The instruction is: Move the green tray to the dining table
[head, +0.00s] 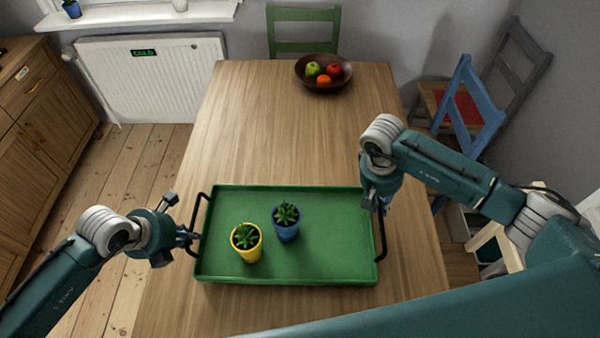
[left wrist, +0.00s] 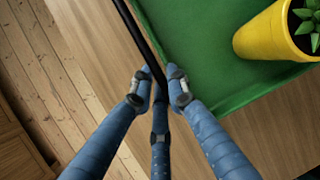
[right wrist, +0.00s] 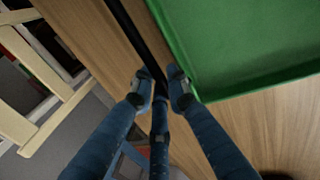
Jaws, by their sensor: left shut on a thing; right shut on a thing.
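The green tray (head: 330,235) is over the near part of the wooden dining table (head: 290,130); I cannot tell if it touches the top. It carries a yellow pot (head: 247,252) and a blue pot (head: 286,232), each upright with a small plant. My left gripper (head: 190,236) is shut on the tray's left black handle, and its fingers (left wrist: 160,82) close around the bar in the left wrist view. My right gripper (head: 376,203) is at the right handle, and its fingers (right wrist: 162,84) are shut on that bar in the right wrist view.
A brown bowl (head: 308,80) with fruit stands at the table's far end. A green chair (head: 303,32) is behind it, and a blue chair (head: 468,105) is at the right. A wooden cabinet (head: 40,140) stands at the left. The table's middle is clear.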

